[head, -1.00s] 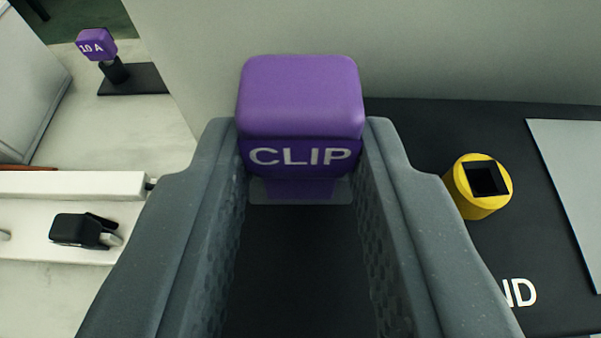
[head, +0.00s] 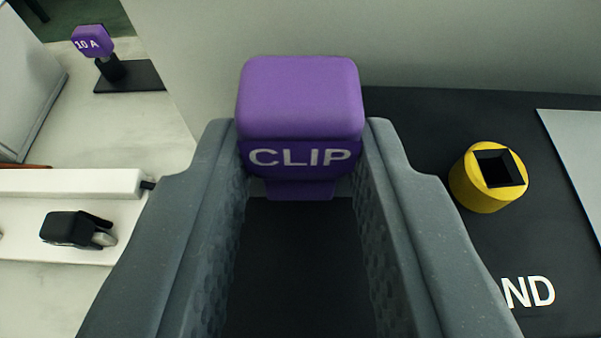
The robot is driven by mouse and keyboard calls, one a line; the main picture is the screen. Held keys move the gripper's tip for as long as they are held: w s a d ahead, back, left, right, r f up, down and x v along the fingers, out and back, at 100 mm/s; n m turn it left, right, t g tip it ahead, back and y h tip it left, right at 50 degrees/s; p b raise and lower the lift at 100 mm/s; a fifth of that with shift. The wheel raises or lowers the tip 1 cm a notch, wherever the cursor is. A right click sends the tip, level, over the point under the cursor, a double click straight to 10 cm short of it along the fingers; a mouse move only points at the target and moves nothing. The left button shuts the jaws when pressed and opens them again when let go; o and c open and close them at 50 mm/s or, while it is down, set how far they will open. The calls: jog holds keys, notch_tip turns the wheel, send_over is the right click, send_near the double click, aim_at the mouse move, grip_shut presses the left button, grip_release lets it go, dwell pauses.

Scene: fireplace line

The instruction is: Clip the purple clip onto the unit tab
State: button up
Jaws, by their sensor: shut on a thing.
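The purple clip (head: 300,100) has "CLIP" in pale letters on its near face. My gripper (head: 302,150) is shut on it, one grey finger on each side, with the clip between the fingertips. The clip is in front of a grey wall and over a black surface. Its underside and the place below it are mostly hidden. I cannot make out the unit tab in this view.
A yellow round post with a square black opening (head: 490,177) stands on the black surface (head: 440,130) at right, by a grey panel (head: 580,150). At left are a purple "10 A" block (head: 92,41) on a black stand and a black clamp-like piece (head: 70,228) on a white ledge.

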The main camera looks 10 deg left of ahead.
jog(key=shift+p, duration=0.3)
jog(key=shift+r, duration=0.4)
jog(key=o, duration=1.1)
jog(key=shift+s+r+p, duration=0.1)
jog(key=shift+p, duration=0.2)
jog(key=shift+v, duration=0.9)
jog(key=shift+p+v, duration=0.65)
jog(key=shift+v, duration=0.85)
